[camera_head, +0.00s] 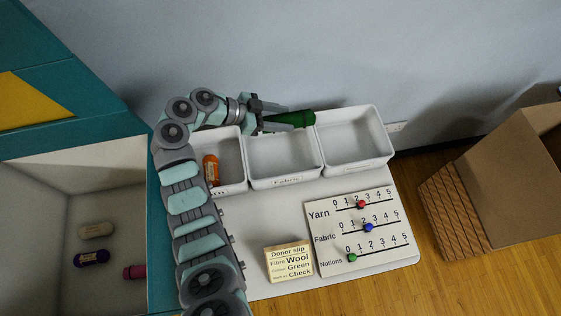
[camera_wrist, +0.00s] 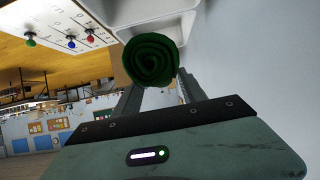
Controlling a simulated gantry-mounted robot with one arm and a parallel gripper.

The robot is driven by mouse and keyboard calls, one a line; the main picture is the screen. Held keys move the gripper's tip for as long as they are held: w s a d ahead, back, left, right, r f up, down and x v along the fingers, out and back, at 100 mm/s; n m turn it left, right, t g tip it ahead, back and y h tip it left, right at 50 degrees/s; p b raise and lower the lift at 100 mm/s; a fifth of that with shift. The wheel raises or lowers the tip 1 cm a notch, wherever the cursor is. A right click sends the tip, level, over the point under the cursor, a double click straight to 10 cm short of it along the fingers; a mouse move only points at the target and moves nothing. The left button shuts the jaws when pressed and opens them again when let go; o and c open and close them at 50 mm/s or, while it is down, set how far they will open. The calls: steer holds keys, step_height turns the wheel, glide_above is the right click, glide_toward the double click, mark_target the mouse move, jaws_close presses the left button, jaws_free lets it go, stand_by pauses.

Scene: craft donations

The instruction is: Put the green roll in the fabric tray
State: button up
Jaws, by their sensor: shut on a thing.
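The green roll (camera_head: 299,117) is held in my gripper (camera_head: 284,120), up at the back edge of the fabric tray. In the wrist view its spiral end (camera_wrist: 151,60) faces the camera, between the fingers of my gripper (camera_wrist: 158,84). The fabric tray (camera_head: 286,182) is the white middle tray, with a "Fabric" label on its front. The part of it that shows is empty. The roll's right end reaches toward the right tray. The roll appears above the trays; I cannot tell the exact height.
The left tray (camera_head: 233,188), partly behind my arm, holds an orange roll (camera_head: 211,170). The right tray (camera_head: 353,146) is empty. A donor slip (camera_head: 289,262) and a slider board (camera_head: 330,255) lie in front. An open bin (camera_head: 110,280) at left holds several rolls. A wall stands close behind.

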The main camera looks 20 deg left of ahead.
steer(key=shift+s+a+r, duration=0.15)
steer(key=shift+a+r, duration=0.25)
steer(key=shift+a, duration=0.25)
steer(key=shift+s+a, duration=0.1)
steer(key=shift+a, duration=0.05)
steer(key=shift+f+b, duration=3.45)
steer(key=shift+f, duration=6.35)
steer(key=shift+f, duration=0.1)
steer(key=shift+f+b, duration=0.55)
steer(key=shift+b, duration=0.1)
steer(key=o, duration=1.4)
